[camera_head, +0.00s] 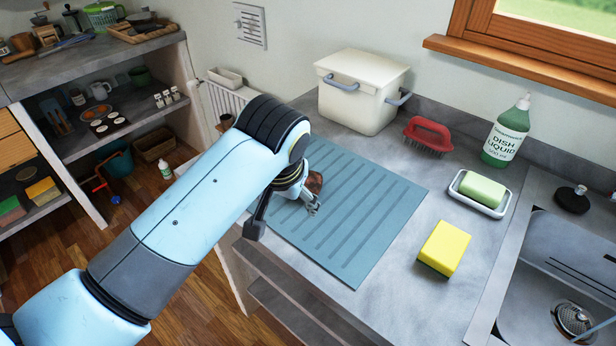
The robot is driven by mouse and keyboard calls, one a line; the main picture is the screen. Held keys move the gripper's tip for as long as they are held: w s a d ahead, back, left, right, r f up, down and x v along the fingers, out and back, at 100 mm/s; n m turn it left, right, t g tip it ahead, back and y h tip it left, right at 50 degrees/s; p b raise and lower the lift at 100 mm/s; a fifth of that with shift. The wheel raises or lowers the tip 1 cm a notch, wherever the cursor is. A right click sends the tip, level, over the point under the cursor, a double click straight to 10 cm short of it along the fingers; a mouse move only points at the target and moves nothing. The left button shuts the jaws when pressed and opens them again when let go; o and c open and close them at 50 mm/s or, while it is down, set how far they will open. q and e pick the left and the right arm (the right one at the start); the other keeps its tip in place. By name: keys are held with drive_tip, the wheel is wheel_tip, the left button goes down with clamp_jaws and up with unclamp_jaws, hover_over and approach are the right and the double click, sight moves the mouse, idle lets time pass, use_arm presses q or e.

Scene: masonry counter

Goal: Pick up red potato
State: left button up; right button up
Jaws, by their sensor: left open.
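The red potato (315,181) is a small reddish-brown thing on the blue ribbed mat (368,218), near the mat's left side. It is partly hidden behind my left gripper. My left gripper (314,208) is open, low over the mat and just in front of the potato in this view. I cannot tell whether its fingers touch the potato. My right gripper is not in view.
A white lidded bin (358,98) and a red brush (428,134) stand behind the mat. A yellow sponge (444,248), a soap dish (479,193), a dish liquid bottle (505,135) and a sink (560,285) are to the right.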

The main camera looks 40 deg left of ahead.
use_arm(q)
drive_tip(key=n+p, duration=0.1)
approach(309, 181)
drive_tip(key=x, duration=0.4)
drive_tip(key=shift+s+f, duration=0.15)
drive_tip(key=shift+f, duration=0.3)
drive_tip(key=x, duration=0.5)
drive_tip(key=shift+w+a+f+p, duration=0.15)
drive_tip(key=shift+w+a+p, duration=0.05)
drive_tip(key=shift+w+p, duration=0.15)
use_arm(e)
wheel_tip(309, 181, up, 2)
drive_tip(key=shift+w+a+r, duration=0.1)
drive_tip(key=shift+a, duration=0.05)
use_arm(q)
drive_tip(key=c, duration=1.3)
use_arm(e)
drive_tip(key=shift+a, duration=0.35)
